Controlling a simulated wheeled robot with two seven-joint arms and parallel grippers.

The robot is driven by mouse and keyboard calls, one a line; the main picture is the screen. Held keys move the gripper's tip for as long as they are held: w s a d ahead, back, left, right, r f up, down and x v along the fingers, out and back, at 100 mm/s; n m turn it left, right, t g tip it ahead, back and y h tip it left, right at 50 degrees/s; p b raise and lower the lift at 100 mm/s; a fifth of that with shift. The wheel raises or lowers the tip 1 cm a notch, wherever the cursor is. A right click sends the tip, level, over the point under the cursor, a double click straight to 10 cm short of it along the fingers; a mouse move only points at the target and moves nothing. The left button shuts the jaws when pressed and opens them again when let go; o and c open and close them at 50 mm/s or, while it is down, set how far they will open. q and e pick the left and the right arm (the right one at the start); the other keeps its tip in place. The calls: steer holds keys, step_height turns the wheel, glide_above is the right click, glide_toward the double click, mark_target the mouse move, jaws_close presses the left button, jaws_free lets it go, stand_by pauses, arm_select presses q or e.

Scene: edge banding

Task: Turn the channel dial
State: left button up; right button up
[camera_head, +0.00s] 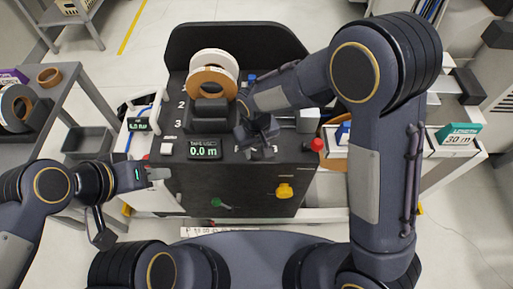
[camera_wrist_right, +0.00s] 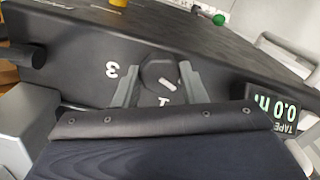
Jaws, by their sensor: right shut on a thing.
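The channel dial (camera_wrist_right: 157,72) is a dark round knob with a light pointer mark, on the black machine's panel. In the right wrist view the fingers of my right gripper (camera_wrist_right: 157,85) stand on either side of it and hold it. White numerals 3 and 1 show around it; other markings are hidden. In the head view my right gripper (camera_head: 258,135) is at the machine's front, right of the tape display, and covers the dial. My left gripper (camera_head: 155,174) is at the machine's left edge, apart from the dial; its finger opening is unclear.
The tape display (camera_head: 204,149) reads 0.0 m. Tape rolls (camera_head: 212,75) stand on the machine. A red button (camera_head: 317,145), a yellow knob (camera_head: 285,191) and a green lever (camera_head: 220,204) are on or near its front. A grey shelf (camera_head: 60,120) stands at left.

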mark_target(256, 150)
stand_by(0.5)
steer(key=o, duration=1)
step_height(256, 150, up, 8)
steer(key=shift+f, duration=0.15)
